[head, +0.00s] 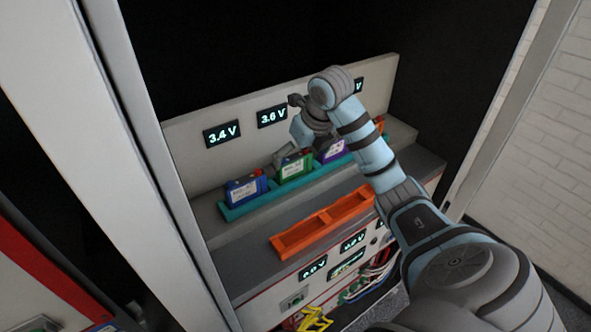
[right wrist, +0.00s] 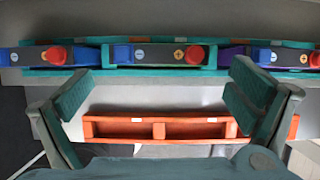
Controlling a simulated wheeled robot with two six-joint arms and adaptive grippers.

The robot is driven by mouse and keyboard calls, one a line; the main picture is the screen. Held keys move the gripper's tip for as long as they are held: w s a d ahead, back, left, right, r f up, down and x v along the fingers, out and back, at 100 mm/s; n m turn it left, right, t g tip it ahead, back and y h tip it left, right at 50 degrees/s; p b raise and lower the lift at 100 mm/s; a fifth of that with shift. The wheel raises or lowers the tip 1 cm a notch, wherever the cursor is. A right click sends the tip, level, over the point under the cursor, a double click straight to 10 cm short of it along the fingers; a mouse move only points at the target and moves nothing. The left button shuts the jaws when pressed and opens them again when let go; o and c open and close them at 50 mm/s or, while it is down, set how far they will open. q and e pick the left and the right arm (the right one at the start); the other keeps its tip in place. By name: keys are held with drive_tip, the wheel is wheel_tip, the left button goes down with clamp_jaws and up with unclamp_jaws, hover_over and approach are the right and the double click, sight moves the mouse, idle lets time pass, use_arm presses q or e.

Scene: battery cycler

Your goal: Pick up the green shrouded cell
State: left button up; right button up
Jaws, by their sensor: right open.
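The green cell (head: 295,169) has a white label and a red cap on its top right. It stands upright in a teal rack, between a blue cell (head: 246,189) and a purple cell (head: 331,148). My right gripper (head: 290,151) is just above and behind the green cell in the head view and covers part of its top. My left gripper is out of view.
The teal rack (head: 243,208) sits on a grey ledge below voltage displays (head: 222,134). An empty orange tray (head: 320,225) lies on the lower step in front. The cabinet's side wall (head: 158,150) stands at the left.

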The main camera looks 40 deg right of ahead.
sight(297, 159)
drive_tip(key=x, duration=0.5)
drive_tip(key=shift+w+a, duration=0.1)
drive_tip(key=shift+w, duration=0.25)
drive_tip(key=shift+f, duration=0.2)
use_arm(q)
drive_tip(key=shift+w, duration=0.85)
use_arm(e)
drive_tip(key=shift+s+r, duration=0.1)
drive_tip(key=shift+s, duration=0.05)
